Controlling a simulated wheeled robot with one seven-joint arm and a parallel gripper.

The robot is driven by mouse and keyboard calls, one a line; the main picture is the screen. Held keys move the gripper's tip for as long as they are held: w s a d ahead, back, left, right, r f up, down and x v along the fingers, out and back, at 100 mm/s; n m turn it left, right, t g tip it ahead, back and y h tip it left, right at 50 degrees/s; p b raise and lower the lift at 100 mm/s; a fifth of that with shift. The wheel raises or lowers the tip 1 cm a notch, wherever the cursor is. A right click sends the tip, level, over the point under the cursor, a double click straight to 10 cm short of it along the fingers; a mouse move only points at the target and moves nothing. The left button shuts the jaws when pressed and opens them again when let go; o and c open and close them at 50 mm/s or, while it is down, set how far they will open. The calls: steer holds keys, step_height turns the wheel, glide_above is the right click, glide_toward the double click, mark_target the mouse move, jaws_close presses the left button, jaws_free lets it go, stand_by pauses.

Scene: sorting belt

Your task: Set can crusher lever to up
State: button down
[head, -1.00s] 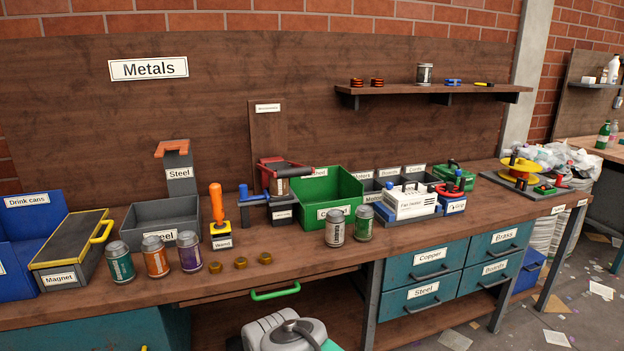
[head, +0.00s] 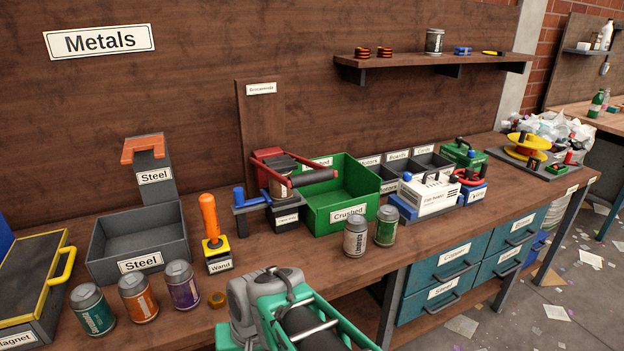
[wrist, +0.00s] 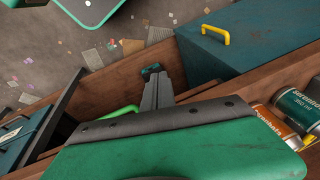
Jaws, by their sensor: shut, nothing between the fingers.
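The can crusher (head: 268,157) stands on the workbench in the head view, left of the green Crushed bin. It has a red frame on a dark labelled base, and a can (head: 279,183) is inside. Its lever (head: 314,177), red with a dark grip, lies nearly level and points right, across the bin's left part. My arm shows at the bottom centre, in front of the bench; its fingers cannot be made out there. In the wrist view my gripper (wrist: 157,78) is shut and empty, above the bench's front edge. The crusher is out of that view.
The green bin (head: 322,219) is close on the crusher's right, with two cans (head: 356,238) in front. Several cans (head: 138,298) line the front left. A shelf (head: 440,65) hangs above right.

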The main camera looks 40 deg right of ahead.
steer(key=w+d+r+m+t+p, duration=0.1)
steer(key=d+r+m+t+p, duration=0.35)
steer(key=m, duration=0.45)
steer(key=w+d+r+m+t+p, duration=0.2)
steer(key=d+r+m+p, duration=0.25)
steer(key=d+m, duration=0.45)
steer(key=s+d+r+m+t+h+p, duration=0.2)
steer(key=s+d+r+m+t+h, duration=0.1)
steer(key=d+r+m, duration=0.45)
steer(key=s+d+r+m+t+h+p, duration=0.1)
steer(key=s+d+r+m+t+h, duration=0.2)
steer(key=d+r+m, duration=0.45)
steer(key=w+d+m+p, duration=0.1)
steer(key=w, duration=0.9)
steer(key=shift+w+d+p, duration=0.25)
steer(key=shift+w+p, duration=0.1)
steer(key=shift+p, duration=0.05)
steer(key=shift+f+g, duration=0.1)
steer(key=shift+g, duration=0.15)
